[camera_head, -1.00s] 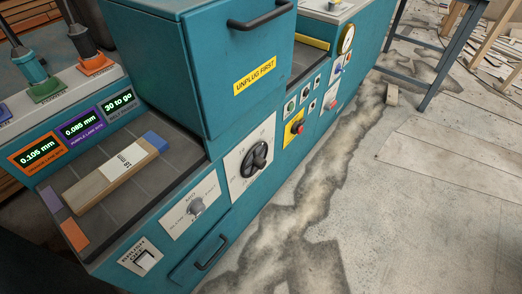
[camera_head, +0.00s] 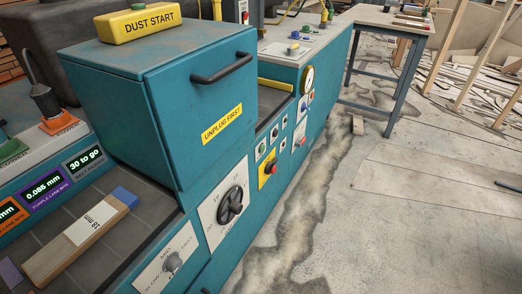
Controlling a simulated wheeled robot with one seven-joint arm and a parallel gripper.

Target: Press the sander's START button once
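The teal sander (camera_head: 165,130) runs from the lower left toward the upper middle in the head view. Its side panel carries several small buttons on pale plates; one greenish-dark button (camera_head: 261,150) sits just above a red mushroom button (camera_head: 271,168) on a yellow plate. The labels there are too small to read, so I cannot tell which button is START. A yellow box marked "DUST START" (camera_head: 140,23) lies on top of the sander's hood. My gripper is not in view.
A black rotary dial (camera_head: 230,205) and a grey knob (camera_head: 172,261) are on the sander's side. A labelled wooden block (camera_head: 82,240) lies on the dark belt. A metal-legged table (camera_head: 384,25) stands behind. Bare floor (camera_head: 400,230) is open at right.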

